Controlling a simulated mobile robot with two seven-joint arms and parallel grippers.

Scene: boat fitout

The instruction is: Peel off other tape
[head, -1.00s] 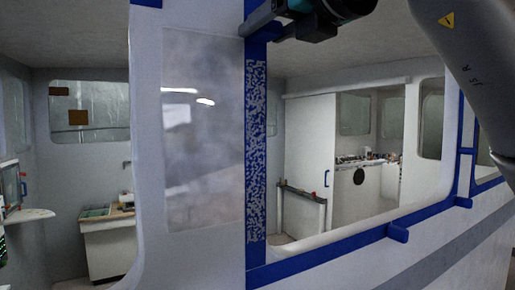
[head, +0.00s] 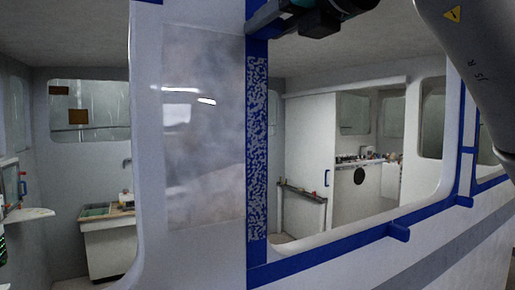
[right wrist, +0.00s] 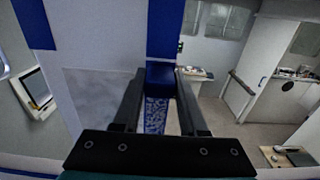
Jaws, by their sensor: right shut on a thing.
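My right gripper (head: 258,22) is at the top of the head view, at the vertical blue tape on the window post. In the right wrist view its two fingers (right wrist: 160,78) are shut on a blue tape end (right wrist: 160,74). Below it the post carries a speckled blue-and-white strip (head: 257,150), also visible between the fingers (right wrist: 155,115). Solid blue tape (head: 340,248) runs along the window's lower edge, with a raised tab (head: 398,232). More blue tape (head: 468,120) runs up the right side, with another tab (head: 464,201). My left gripper is not in view.
A glossy, hazy pane (head: 203,130) is left of the post. Through the openings I see a cabin with a sink counter (head: 108,245), a white sliding door (head: 310,150) and a cluttered worktop (head: 365,160). A shelf (head: 30,215) is at far left.

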